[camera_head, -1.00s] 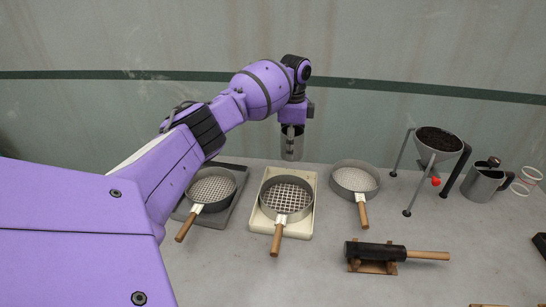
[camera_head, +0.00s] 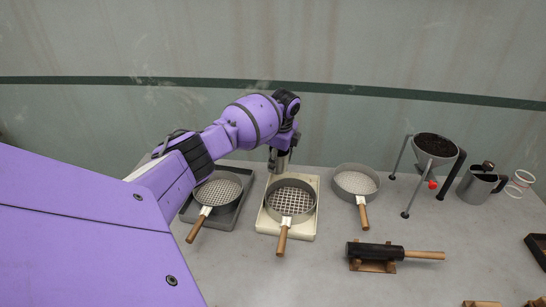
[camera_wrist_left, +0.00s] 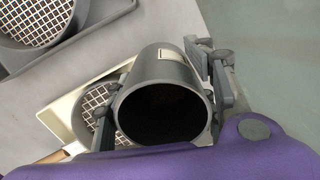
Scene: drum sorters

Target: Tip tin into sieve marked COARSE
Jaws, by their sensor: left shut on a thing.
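My left gripper (camera_head: 281,156) is shut on a grey metal tin (camera_head: 282,164), just above the back rim of the middle sieve. In the left wrist view the tin (camera_wrist_left: 155,75) sits between the fingers, its round mouth facing the camera. Its inside is dark, so I cannot tell its contents. The middle sieve (camera_head: 291,202) has the widest mesh and a wooden handle toward me; its mesh also shows left of the tin in the left wrist view (camera_wrist_left: 97,103). No COARSE marking is readable. My right gripper is not in view.
The middle sieve rests on a cream tray (camera_head: 308,229). A left sieve (camera_head: 217,191) rests on a dark grey tray (camera_head: 238,206); a finer sieve (camera_head: 355,181) stands at right.

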